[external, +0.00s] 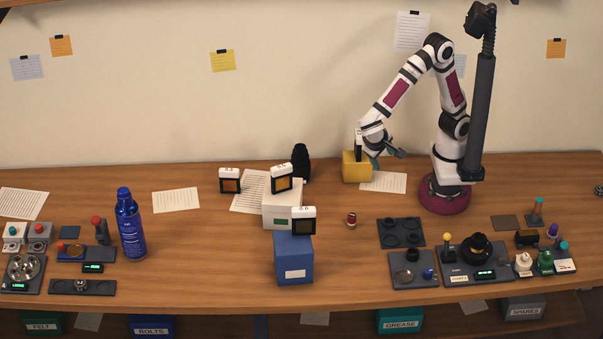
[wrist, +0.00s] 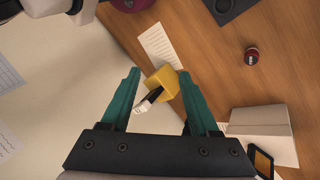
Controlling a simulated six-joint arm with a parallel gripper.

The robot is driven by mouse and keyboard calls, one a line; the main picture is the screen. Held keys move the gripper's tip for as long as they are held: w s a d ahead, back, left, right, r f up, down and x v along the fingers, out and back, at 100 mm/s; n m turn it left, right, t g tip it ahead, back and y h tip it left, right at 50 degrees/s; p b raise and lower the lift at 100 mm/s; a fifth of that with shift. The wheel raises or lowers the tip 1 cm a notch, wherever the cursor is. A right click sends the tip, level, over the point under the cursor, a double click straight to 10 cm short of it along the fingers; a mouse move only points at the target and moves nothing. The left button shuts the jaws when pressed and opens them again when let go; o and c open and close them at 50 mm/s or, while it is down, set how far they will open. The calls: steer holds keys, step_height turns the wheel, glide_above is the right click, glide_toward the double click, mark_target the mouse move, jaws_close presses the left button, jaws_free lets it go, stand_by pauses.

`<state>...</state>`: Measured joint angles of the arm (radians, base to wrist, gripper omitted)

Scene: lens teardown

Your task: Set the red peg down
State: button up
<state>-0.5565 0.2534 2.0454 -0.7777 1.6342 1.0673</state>
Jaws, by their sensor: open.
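A small red piece (external: 351,219) with a pale band stands by itself on the bare table, left of the dark tray; it is the likeliest red peg, though too small to be sure. In the wrist view this red piece (wrist: 251,56) is right of the fingers and well apart from them. My gripper (external: 375,160) is over the yellow block (external: 354,170) near the wall. In the wrist view my gripper (wrist: 159,72) has its teal fingers spread apart. The yellow block (wrist: 162,80) and a black-and-white piece on it (wrist: 150,99) appear between them.
A white box (external: 282,213) and a blue box (external: 294,262) carry framed black-and-white pieces. Dark trays (external: 390,238) hold parts at right. A blue spray can (external: 130,228) stands at left. Bare wood surrounds the red piece.

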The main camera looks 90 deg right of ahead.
steer(key=s+d+r+n+t+y, duration=0.2)
steer(key=s+d+n+y, duration=0.1)
steer(key=s+y, duration=0.4)
steer(key=shift+s+d+r+n+t+y, duration=0.15)
steer(key=shift+s+r+n+t+y, duration=0.4)
steer(key=shift+s, duration=0.85)
steer(key=shift+f+h, duration=0.2)
steer(key=shift+h, duration=0.05)
